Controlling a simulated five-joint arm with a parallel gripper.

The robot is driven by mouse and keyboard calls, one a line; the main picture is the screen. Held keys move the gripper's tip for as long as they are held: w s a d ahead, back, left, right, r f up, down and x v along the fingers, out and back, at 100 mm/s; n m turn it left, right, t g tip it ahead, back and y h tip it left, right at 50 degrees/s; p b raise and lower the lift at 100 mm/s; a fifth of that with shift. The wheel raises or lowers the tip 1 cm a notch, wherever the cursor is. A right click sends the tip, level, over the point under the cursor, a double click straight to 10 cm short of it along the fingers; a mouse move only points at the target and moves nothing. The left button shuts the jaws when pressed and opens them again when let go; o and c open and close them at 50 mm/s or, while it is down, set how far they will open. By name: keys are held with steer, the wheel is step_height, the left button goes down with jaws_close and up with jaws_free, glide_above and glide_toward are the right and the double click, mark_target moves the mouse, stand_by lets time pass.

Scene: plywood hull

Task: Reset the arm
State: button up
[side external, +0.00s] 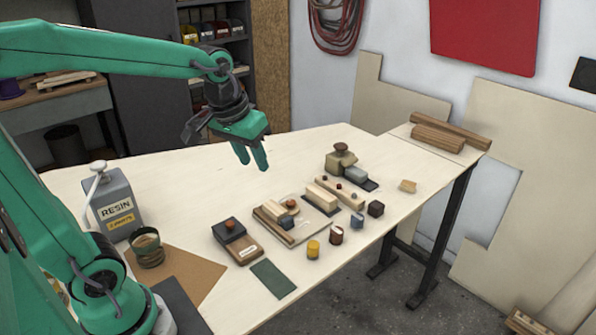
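My green arm reaches in from the left, and my gripper (252,161) hangs above the back-middle of the pale plywood table (200,177). Its two fingers point down, with a narrow gap between their tips. Nothing shows between them, and the gripper is clear of the objects on the table.
Wooden rods (438,138) lie at the far right. The table below my gripper is bare.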

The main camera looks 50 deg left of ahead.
steer(key=s+d+m+t, duration=0.2)
steer(key=s+m, duration=0.1)
steer(key=s, duration=0.7)
steer(key=shift+s+d+f, duration=0.15)
steer(key=shift+d, duration=0.15)
stand_by(0.7)
